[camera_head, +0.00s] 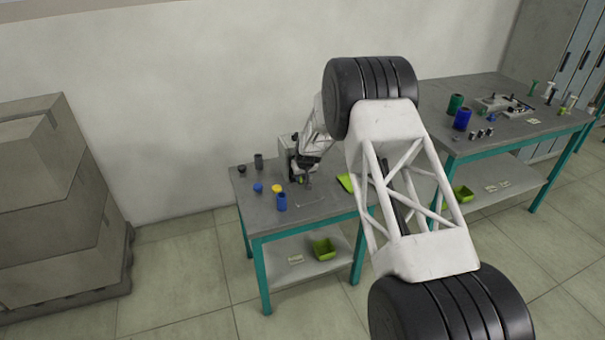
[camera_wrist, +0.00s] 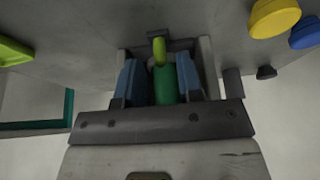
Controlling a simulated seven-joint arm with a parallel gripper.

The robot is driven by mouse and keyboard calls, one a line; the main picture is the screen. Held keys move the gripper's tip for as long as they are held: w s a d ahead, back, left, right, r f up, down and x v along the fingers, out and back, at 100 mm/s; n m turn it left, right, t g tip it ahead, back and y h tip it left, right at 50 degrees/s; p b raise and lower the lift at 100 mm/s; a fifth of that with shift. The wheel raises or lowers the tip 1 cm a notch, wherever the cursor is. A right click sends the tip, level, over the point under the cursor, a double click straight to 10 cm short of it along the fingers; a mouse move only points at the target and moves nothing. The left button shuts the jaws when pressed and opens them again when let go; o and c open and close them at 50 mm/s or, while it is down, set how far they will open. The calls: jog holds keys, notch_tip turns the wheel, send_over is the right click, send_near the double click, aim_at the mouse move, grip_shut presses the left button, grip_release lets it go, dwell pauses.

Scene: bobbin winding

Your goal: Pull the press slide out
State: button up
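My gripper (camera_wrist: 164,72) has its two blue fingers apart in the wrist view. Between them are a green cylinder (camera_wrist: 165,88) and, just beyond it, a yellow-green knob or handle (camera_wrist: 159,50). The knob has clear space on both sides. The green cylinder lies close to both fingers, and I cannot tell if they touch it. A grey frame (camera_wrist: 206,62) surrounds this spot; it may be the press, and its slide cannot be made out clearly. In the head view my gripper (camera_head: 306,163) is low over the near bench, small and partly dark, with no press detail visible.
The near bench (camera_head: 320,207) carries a yellow piece (camera_head: 276,188), blue pieces (camera_head: 281,202) and dark pieces on its left. A green bin (camera_head: 324,249) is on its lower shelf. A second bench (camera_head: 510,140) with spools stands at right. Stacked boxes (camera_head: 55,200) stand at left.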

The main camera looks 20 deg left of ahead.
jog(key=shift+x, duration=1.05)
jog(key=shift+c, duration=0.3)
jog(key=c, duration=0.5)
jog(key=shift+o, duration=0.2)
